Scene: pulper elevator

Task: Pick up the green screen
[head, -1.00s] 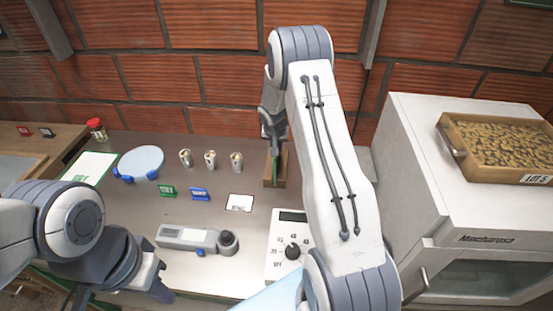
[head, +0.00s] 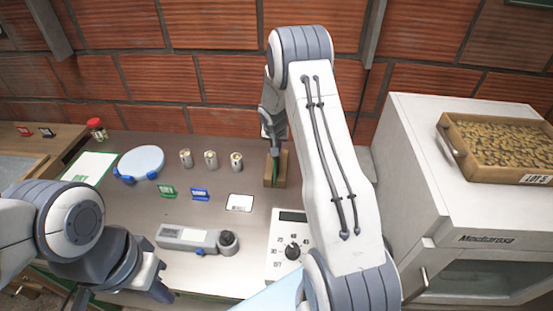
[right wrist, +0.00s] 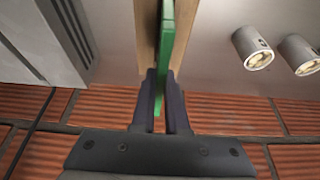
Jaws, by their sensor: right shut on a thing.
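The green screen (right wrist: 166,40) shows edge-on in the right wrist view as a thin green strip along a wooden holder (right wrist: 148,35). My right gripper (right wrist: 160,112) is shut on the screen, with one dark finger on each side of it. In the head view the wooden holder (head: 283,168) stands near the back of the bench, and the right gripper (head: 274,150) reaches down to it, partly hidden by its own arm. Only a sliver of green shows there. My left gripper (head: 158,280) hangs over the front left of the bench, away from the screen; its opening is unclear.
Three metal cans (head: 210,160) stand left of the holder. A grey handheld device (head: 190,238) and a white panel with a dial (head: 288,245) lie in front. A white oven (head: 480,220) bearing a wooden tray (head: 500,177) blocks the right. A brick wall (head: 160,80) is close behind.

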